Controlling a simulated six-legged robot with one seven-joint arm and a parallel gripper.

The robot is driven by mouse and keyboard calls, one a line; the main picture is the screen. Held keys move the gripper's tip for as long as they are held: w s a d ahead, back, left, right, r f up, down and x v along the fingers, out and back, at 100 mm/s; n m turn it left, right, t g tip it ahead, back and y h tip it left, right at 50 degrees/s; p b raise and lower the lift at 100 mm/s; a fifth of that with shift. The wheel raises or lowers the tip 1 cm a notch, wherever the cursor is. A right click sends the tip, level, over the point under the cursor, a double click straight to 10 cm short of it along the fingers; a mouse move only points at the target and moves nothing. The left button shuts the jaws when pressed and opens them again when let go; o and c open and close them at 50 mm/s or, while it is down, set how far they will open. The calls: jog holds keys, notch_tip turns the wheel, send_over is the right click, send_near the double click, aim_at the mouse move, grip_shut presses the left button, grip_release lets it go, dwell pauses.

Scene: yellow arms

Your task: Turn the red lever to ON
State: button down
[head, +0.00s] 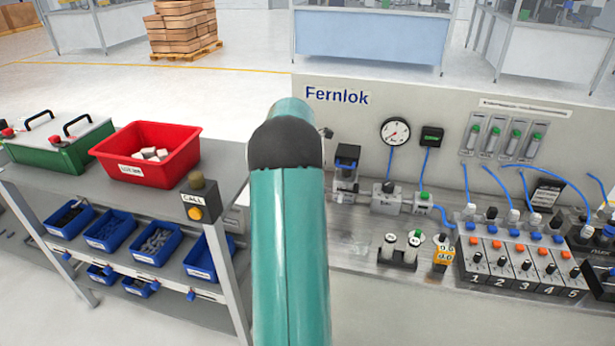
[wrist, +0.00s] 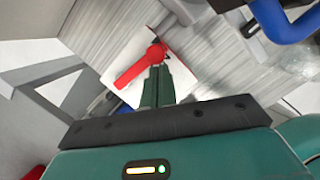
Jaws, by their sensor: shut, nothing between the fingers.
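The red lever (wrist: 136,69) shows in the wrist view, with a round red hub at its upper right and its handle running down to the left. It is mounted on a white plate (wrist: 124,94). My gripper (wrist: 157,70) is shut and empty, its dark green fingers reaching up to the lever. The fingertips overlap the lever near the hub in the picture; I cannot tell whether they touch it. No ON marking is readable. In the head view my teal arm hides the lever and gripper.
A blue curved tube (wrist: 273,20) is at the upper right of the wrist view. In the head view, a bench with a Fernlok panel (head: 337,97) carries valves and gauges. A shelf with a red bin (head: 147,155) and blue trays stands left.

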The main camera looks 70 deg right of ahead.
jog(key=shift+s+d, duration=0.1)
jog(key=shift+d, duration=0.15)
dwell(0.6)
